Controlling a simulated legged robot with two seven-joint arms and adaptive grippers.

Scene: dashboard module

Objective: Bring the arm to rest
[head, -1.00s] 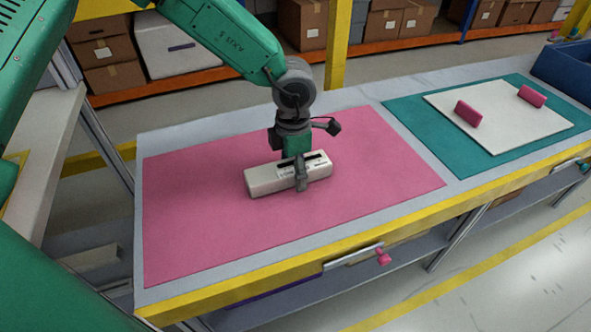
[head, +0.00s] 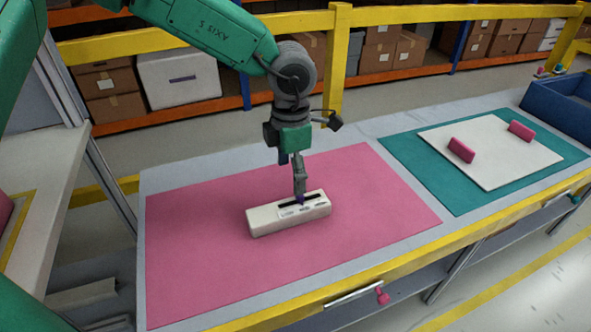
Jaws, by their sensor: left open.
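My left gripper (head: 299,190) points down above the white dashboard module (head: 289,214), with its fingertips over the back edge of the module. It is open, and nothing shows between its fingers. The module lies on the pink mat (head: 200,260), with a dark slot along its top and small markings beside the slot. From this angle I cannot tell whether the fingertips touch the module. My right gripper is not in view.
To the right, a teal mat (head: 455,196) bears a white board (head: 490,165) with two pink handles. A blue bin (head: 560,100) stands at the far right. Shelves with boxes stand behind.

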